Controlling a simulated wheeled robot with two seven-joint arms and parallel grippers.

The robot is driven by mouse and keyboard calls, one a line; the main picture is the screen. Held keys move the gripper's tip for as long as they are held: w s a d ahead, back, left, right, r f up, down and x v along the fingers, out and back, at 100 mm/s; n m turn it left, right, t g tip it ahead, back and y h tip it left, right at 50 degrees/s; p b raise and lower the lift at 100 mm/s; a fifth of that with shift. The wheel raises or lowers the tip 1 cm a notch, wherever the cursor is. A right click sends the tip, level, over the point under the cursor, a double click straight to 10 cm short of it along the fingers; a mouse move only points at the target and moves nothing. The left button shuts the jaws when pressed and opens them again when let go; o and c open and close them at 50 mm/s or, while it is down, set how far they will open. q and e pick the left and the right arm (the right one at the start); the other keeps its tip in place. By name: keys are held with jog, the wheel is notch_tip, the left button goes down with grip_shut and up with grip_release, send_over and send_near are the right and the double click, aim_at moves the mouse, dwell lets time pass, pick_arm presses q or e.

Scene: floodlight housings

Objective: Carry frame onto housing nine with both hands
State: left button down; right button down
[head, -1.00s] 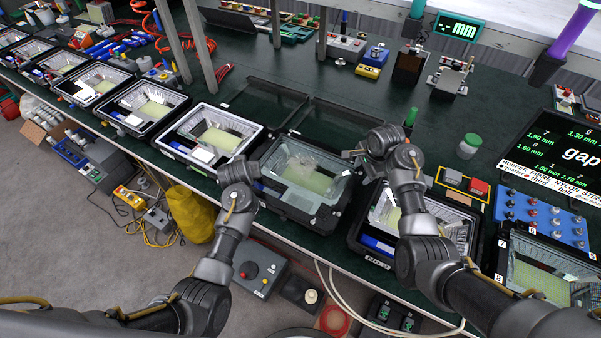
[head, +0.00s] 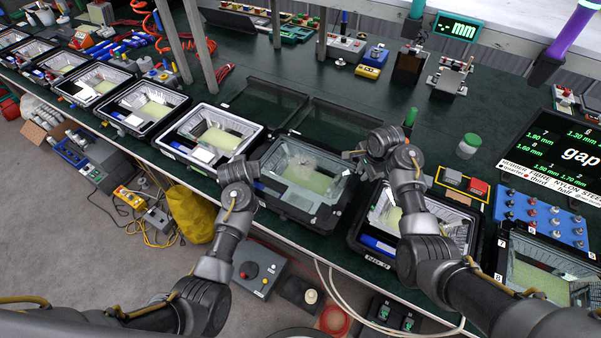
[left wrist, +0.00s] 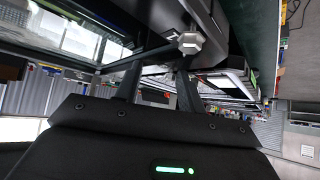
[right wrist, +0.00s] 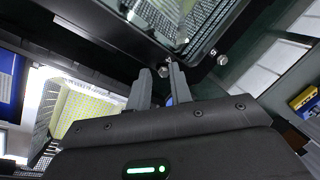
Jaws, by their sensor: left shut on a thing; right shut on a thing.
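The dark frame with a clear pane (head: 318,205) is held level between my two grippers, over a black housing whose pale green panel shows through the pane. The frame hides most of that housing, and I cannot tell whether the two touch. My left gripper (head: 256,170) is shut on the frame's left side; its fingers (left wrist: 158,82) show beside a metal knob on the frame's dark edge (left wrist: 213,32). My right gripper (head: 356,154) is shut on the frame's right side; its fingers (right wrist: 157,88) meet the dark edge (right wrist: 205,65) near small metal knobs.
An open white-rimmed housing (head: 251,150) stands close on the left, with more in a row beyond. Another open black housing (head: 357,243) with a number label stands close on the right. Two dark glazed frames (head: 265,103) lie behind. A green-capped jar (head: 468,147) stands further right.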

pick_arm(q)
jog(key=shift+d, duration=0.15)
pick_arm(e)
jog(key=shift+a+r, duration=0.1)
jog(key=shift+a, duration=0.1)
